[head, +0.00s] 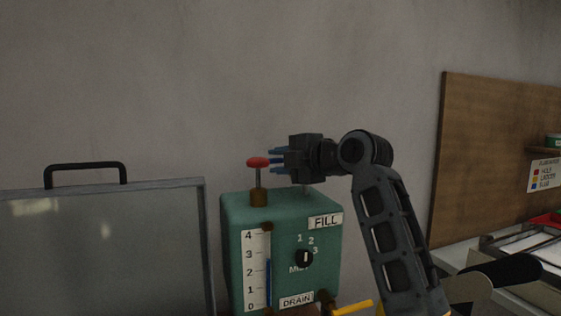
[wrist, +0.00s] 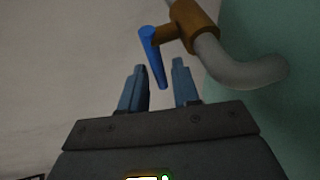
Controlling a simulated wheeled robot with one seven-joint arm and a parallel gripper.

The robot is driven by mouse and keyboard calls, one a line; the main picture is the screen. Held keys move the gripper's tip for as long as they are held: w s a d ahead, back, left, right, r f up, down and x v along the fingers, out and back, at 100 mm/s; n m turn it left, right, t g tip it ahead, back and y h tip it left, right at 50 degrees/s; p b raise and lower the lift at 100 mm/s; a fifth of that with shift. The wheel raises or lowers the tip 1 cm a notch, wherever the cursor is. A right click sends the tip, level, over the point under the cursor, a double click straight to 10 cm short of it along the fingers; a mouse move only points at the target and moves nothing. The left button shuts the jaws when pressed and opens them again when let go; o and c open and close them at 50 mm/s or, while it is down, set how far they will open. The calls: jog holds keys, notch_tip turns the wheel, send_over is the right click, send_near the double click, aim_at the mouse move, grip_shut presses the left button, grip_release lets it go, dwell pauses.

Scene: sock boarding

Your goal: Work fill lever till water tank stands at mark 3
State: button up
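The green water tank (head: 235,215) stands in the middle of the head view. On its white gauge, numbered 0 to 4, the blue water column (head: 269,283) tops out between 2 and 3, closer to 3. A FILL label (head: 325,221) is at its upper right. My gripper (head: 276,160) is above the tank. In the wrist view the blue fill lever (wrist: 151,50) hangs from a brass valve (wrist: 192,24), its lower end appearing between my spread fingers (wrist: 160,84). I cannot tell whether they touch it. In the head view my gripper hides the lever.
A red knob (head: 257,162) on a brass collar rises from the tank top, close to my fingers. A dial (head: 304,257) and a yellow drain lever (head: 353,307) are on the front. A handled glass panel (head: 110,250) stands left; a wooden board (head: 480,170) stands right.

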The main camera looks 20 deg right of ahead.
grip_shut()
jog(key=shift+d+f, duration=0.1)
dwell(0.4)
jog(key=shift+s+d+f+n+g+y+b, duration=0.1)
jog(key=shift+s+n+g+y+b, duration=0.05)
jog(key=shift+n+g+y+b, duration=0.35)
jog(key=shift+s+n+g+y+b, duration=0.2)
jog(key=shift+n+g+y+b, duration=0.1)
jog(key=shift+n+y+b, duration=0.3)
jog(key=shift+s+d+n+g+y+b, duration=0.1)
jog(key=shift+s+n+g+y+b, duration=0.1)
jog(key=shift+n+g+y+b, duration=0.35)
jog(key=shift+y, duration=0.25)
jog(key=shift+o, duration=1)
grip_release()
jog(key=shift+r, duration=0.2)
